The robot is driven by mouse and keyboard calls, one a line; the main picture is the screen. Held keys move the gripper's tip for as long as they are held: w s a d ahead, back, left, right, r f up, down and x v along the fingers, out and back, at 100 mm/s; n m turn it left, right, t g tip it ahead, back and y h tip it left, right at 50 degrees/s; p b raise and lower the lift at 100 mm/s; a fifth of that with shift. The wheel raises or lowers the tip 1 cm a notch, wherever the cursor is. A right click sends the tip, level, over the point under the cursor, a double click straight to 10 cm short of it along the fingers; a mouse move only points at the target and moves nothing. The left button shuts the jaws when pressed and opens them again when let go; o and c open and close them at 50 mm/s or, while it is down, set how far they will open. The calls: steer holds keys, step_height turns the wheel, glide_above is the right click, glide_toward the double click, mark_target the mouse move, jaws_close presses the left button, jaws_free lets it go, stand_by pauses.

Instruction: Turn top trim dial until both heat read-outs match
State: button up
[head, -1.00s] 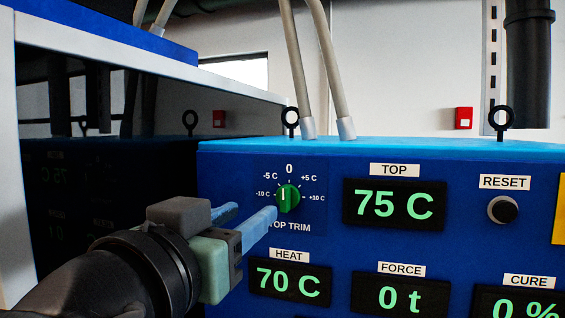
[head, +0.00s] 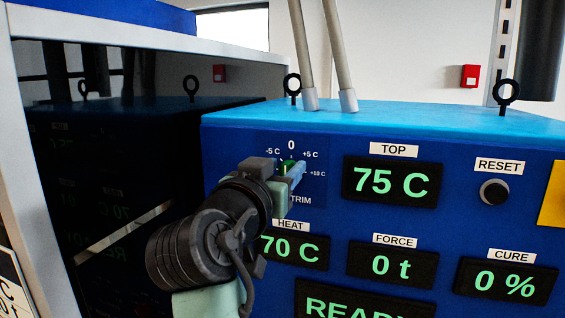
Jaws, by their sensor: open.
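The green top trim dial (head: 288,167) is on the blue panel at the upper left, below its scale from -10 C to +10 C. My gripper (head: 286,176) is open at the dial, with its fingers reaching to it. The gripper hides most of the dial and part of its label, so the pointer and any contact are hard to tell. The TOP read-out (head: 392,181) shows 75 C. The HEAT read-out (head: 296,249) below shows 70 C, with its left edge covered by my arm.
The FORCE read-out (head: 392,265) shows 0 t and the CURE read-out (head: 505,281) shows 0 %. A black RESET button (head: 494,192) is at the right. A dark glossy cabinet (head: 110,170) stands close on the left. Two hoses (head: 325,50) rise from the panel's top.

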jaws_close()
steer(key=shift+a+n, duration=0.1)
steer(key=shift+n, duration=0.3)
steer(key=n, duration=0.3)
steer(key=shift+w+a, duration=0.1)
steer(key=shift+a, duration=0.15)
steer(key=shift+w+a+f+n, duration=0.1)
steer(key=shift+a+n, duration=0.05)
steer(key=shift+n, duration=1.1)
steer(key=shift+a+f+n, duration=0.1)
steer(key=shift+n, duration=1.15)
